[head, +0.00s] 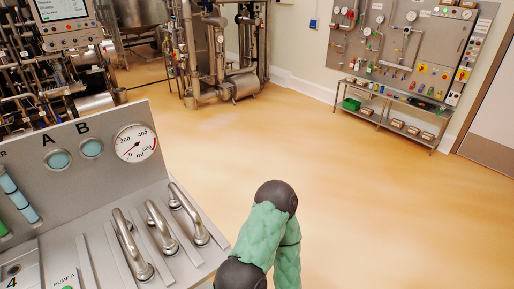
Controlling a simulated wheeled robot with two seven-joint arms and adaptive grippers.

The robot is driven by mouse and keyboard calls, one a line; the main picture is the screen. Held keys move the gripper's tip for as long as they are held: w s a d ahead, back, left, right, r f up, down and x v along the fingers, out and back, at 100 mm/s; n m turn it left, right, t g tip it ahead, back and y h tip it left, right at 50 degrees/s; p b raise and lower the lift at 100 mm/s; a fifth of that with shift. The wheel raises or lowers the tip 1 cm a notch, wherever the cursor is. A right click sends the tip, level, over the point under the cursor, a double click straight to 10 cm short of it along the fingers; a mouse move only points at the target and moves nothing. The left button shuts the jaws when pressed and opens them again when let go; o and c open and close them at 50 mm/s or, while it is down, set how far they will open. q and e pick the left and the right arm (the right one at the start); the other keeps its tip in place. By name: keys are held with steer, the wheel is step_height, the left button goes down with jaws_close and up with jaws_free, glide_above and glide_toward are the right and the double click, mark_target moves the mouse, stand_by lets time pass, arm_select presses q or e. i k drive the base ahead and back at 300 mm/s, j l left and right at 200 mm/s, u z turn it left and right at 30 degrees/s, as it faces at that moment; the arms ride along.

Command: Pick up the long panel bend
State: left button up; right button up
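Three bent metal tubes lie side by side on the grey bench top at the lower left: a left bend (130,246), a middle bend (160,227) and a right bend (188,214). The left and right bends look longer than the middle one. I cannot tell for certain which is the long panel bend. Neither of my grippers is in view. A green arm of mine with dark joints rises from the bottom edge, just right of the bench.
The bench's upright panel (95,175) carries a round gauge (135,143) behind the bends. Piping and tanks (135,40) stand at the back left. A wall board (400,50) and a low rack (395,115) stand at the back right. The floor between is clear.

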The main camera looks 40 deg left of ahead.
mark_target(145, 272)
steer(key=i+u, duration=0.15)
steer(key=u, duration=0.3)
steer(key=i+u, duration=0.1)
steer(key=u, duration=0.3)
steer(key=i+l+u, duration=0.15)
steer(key=u, duration=0.3)
steer(key=i+l+u, duration=0.1)
steer(key=u, duration=0.35)
